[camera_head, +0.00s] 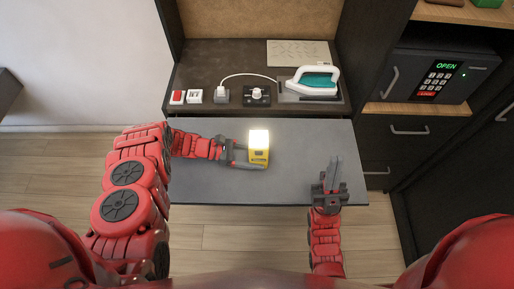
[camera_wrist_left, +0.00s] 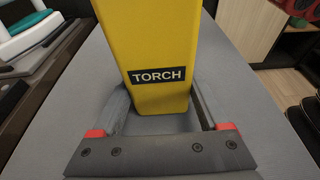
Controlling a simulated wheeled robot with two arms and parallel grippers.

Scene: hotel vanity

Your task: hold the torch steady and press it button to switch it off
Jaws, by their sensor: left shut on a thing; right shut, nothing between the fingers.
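The torch (camera_head: 259,157) is yellow and upright, with its top glowing bright in the head view. In the left wrist view the yellow torch (camera_wrist_left: 150,45) fills the middle, with a black "TORCH" label facing me. My left gripper (camera_head: 246,162) is shut on the torch near its lower part, with a finger on each side. My right gripper (camera_head: 335,165) is shut and empty, to the right of the torch and apart from it, pointing away from me. The torch's button cannot be made out in either view.
The grey pull-out shelf (camera_head: 300,135) is clear around the torch. Behind it, the desk holds an iron (camera_head: 315,80), a black knob box (camera_head: 257,95), a plug (camera_head: 221,94) and red and white switches (camera_head: 178,97). A safe (camera_head: 430,76) showing "OPEN" stands at right.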

